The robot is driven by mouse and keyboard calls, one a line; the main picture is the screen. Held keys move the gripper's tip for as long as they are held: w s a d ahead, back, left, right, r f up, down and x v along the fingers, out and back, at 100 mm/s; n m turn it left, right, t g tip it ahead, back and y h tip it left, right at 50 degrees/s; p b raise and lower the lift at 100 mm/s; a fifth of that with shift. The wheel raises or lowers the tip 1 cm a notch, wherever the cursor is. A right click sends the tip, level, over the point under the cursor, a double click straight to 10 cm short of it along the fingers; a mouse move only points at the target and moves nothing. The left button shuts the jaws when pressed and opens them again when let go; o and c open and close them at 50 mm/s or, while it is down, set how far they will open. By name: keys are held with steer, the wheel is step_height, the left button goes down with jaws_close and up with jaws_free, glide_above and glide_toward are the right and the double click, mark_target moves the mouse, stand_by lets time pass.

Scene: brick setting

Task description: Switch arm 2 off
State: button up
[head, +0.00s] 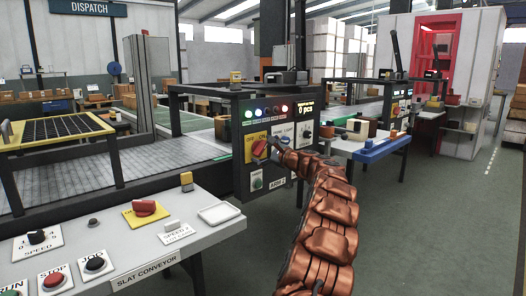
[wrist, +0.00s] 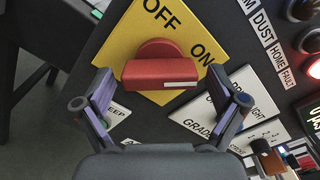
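The ARM 2 switch is a red rotary knob (wrist: 160,66) on a yellow plate (wrist: 150,20) marked OFF and ON. Its handle lies level across the wrist picture, with a white mark at the right end, on the side of ON. In the head view the knob (head: 259,148) is on the dark panel (head: 243,107) above the ARM 2 label (head: 278,183). My gripper (wrist: 160,78) is open, with one finger on each side of the handle; contact cannot be told. In the head view my gripper (head: 277,146) is just right of the knob, partly hiding the panel.
Other controls sit close by: a green button (head: 257,183), a white dial (head: 303,130) and a row of lamps (head: 265,111). A slat conveyor control desk (head: 190,236) stands at the front left. A blue-edged table (head: 375,150) is behind right. Floor at right is clear.

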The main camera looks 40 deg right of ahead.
steer(key=c, duration=1.1)
steer(key=shift+f+n+b, duration=0.15)
steer(key=shift+n+b, duration=0.15)
steer(key=n+b, duration=0.1)
steer(key=n, duration=0.2)
steer(key=shift+b, duration=0.35)
steer(key=n+b, duration=0.1)
steer(key=n, duration=0.2)
steer(key=shift+n+b, duration=0.3)
steer(key=shift+b, duration=0.1)
steer(key=shift+d+n+b, duration=0.15)
steer(key=shift+n+b, duration=0.3)
steer(key=shift+n, duration=0.45)
steer(key=n+b, duration=0.2)
steer(key=n, duration=0.3)
steer(key=shift+r, duration=0.2)
steer(key=shift+r+n+b, duration=0.15)
steer(key=shift+n+b, duration=0.35)
steer(key=shift+n, duration=1.3)
steer(key=shift+a+n, duration=0.2)
steer(key=shift+n, duration=0.1)
